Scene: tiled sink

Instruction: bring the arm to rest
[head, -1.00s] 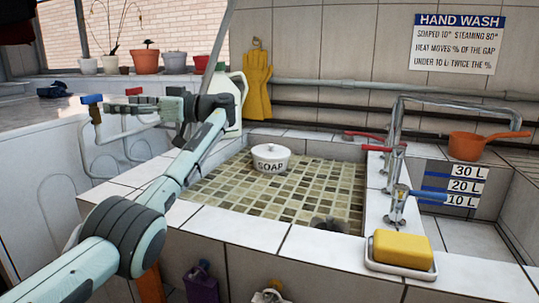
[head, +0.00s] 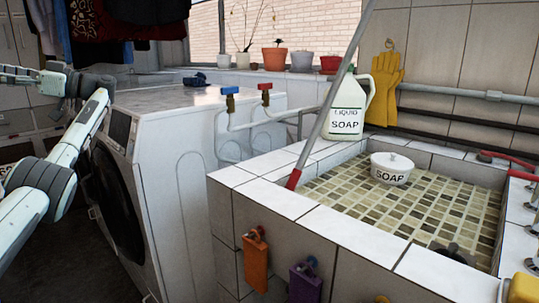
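My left arm comes in from the left edge. Its gripper (head: 18,75) points left at the picture's left edge, in front of the hanging clothes and beside the washing machine (head: 165,190). The fingers are small and partly cut off, so I cannot tell whether they are open or shut. I see nothing held in them. My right gripper is not in view.
The tiled sink (head: 340,228) is at the right, with a soap pot (head: 391,168) in it. A liquid soap jug (head: 346,108) stands on its far ledge. A pole leans in the sink's left corner. Taps (head: 232,97) stick up behind the washing machine.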

